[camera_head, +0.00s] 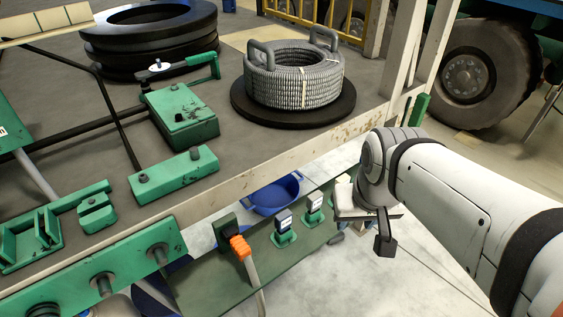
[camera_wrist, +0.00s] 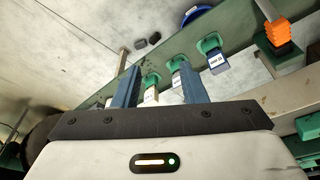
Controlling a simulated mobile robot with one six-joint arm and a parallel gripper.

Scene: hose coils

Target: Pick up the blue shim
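Small labelled blocks stand in green holders on the low green shelf. The blue one with a white label (camera_head: 284,220) is nearest the orange-topped handle; it also shows in the wrist view (camera_wrist: 217,63), right of my fingers. Beside it stands another dark-blue-looking block (camera_head: 315,197), close to my right finger in the wrist view. A pale block (camera_wrist: 151,94) shows between my fingers, partly low in the picture. My gripper (camera_wrist: 158,67) is open, with its two blue-grey fingers apart and nothing visibly held. In the head view it hangs right of the blocks, with one finger clearly visible.
The green shelf (camera_head: 222,275) runs below the workbench edge (camera_head: 300,152). An orange-topped handle (camera_head: 240,246) rises left of the blocks. A blue tub (camera_head: 273,196) is behind them. A hose coil (camera_head: 294,78) sits on the bench. Pale floor lies open at lower right.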

